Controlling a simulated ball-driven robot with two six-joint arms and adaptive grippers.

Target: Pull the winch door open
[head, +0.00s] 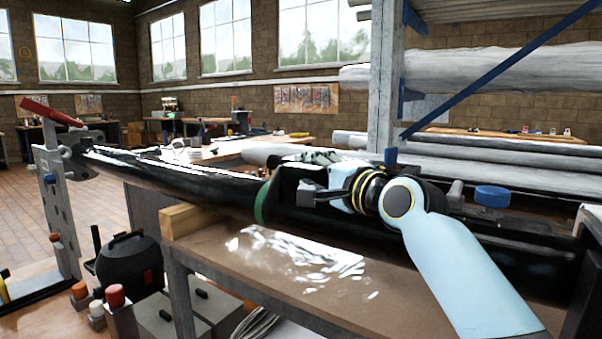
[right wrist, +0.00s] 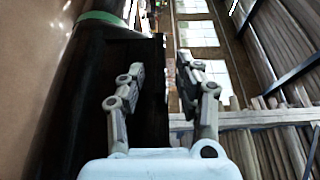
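The long black mast (head: 170,178) lies across the supports, with a green band (head: 262,203) around it. Right of the band, a dark flat-sided section (head: 287,205) shows near my right gripper (head: 309,193). In the right wrist view, my right gripper (right wrist: 165,90) is open, its two fingers well apart. A dark, straight-edged panel (right wrist: 150,95) shows between and behind the fingers. I cannot tell whether this panel is the winch door or the mast's side, nor whether the fingers touch it. My left gripper is not in view.
A brown-topped bench (head: 300,265) stands under the mast, with a wooden block (head: 190,220) at its left end. A grey post stand (head: 57,215) is at the far left. A rack with wrapped poles (head: 480,65) rises behind.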

